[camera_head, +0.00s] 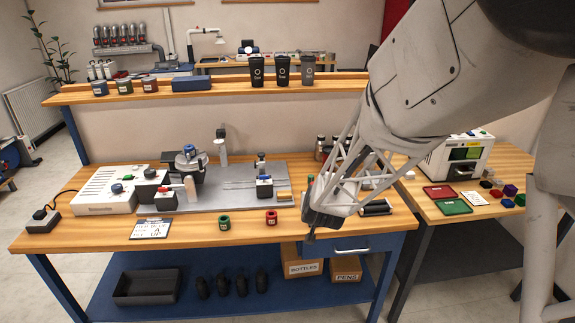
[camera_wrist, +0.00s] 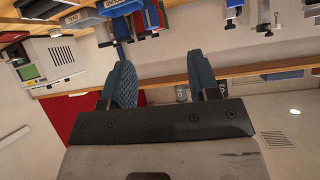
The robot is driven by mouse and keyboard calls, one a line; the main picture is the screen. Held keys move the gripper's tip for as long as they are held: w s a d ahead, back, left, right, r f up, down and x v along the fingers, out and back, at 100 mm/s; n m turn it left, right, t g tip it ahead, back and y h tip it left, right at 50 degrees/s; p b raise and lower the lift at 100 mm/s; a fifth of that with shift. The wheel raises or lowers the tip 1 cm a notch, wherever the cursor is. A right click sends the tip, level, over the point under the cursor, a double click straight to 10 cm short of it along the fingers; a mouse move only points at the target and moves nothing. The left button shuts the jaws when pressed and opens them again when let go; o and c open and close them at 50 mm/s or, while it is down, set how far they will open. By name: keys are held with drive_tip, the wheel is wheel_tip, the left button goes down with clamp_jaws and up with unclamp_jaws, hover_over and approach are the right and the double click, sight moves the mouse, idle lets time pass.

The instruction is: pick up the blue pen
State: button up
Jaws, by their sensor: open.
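I cannot make out a blue pen for certain in either view. A cardboard box labelled PENS (camera_head: 345,269) stands on the lower shelf of the workbench (camera_head: 190,236). My gripper (camera_head: 311,232) hangs over the front right part of the bench, near the drawer, and hides part of the bench top behind it. In the wrist view, my gripper (camera_wrist: 160,68) shows two dark blue padded fingers spread apart with nothing held between them. That view looks upside down, with equipment along its top edge.
A green cup (camera_head: 224,222) and a red cup (camera_head: 271,217) stand near the bench's front edge. A white control box (camera_head: 108,190) is at the left, and a grey plate (camera_head: 235,200) lies mid-bench. A side table at right holds a green tray (camera_head: 453,206) and a white machine (camera_head: 437,164).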

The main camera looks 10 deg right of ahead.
drive_tip(key=w+d+f+t+h, duration=0.1)
drive_tip(key=w+f+h, duration=0.1)
drive_tip(key=w+f, duration=0.2)
drive_tip(key=shift+w+f+m+t, duration=0.35)
drive_tip(key=shift+f+m+t, duration=0.05)
drive_tip(key=shift+f, duration=0.55)
drive_tip(key=shift+x, duration=1.35)
drive_tip(key=shift+x, duration=2.55)
drive_tip(key=shift+d+r, duration=0.1)
drive_tip(key=c, duration=1)
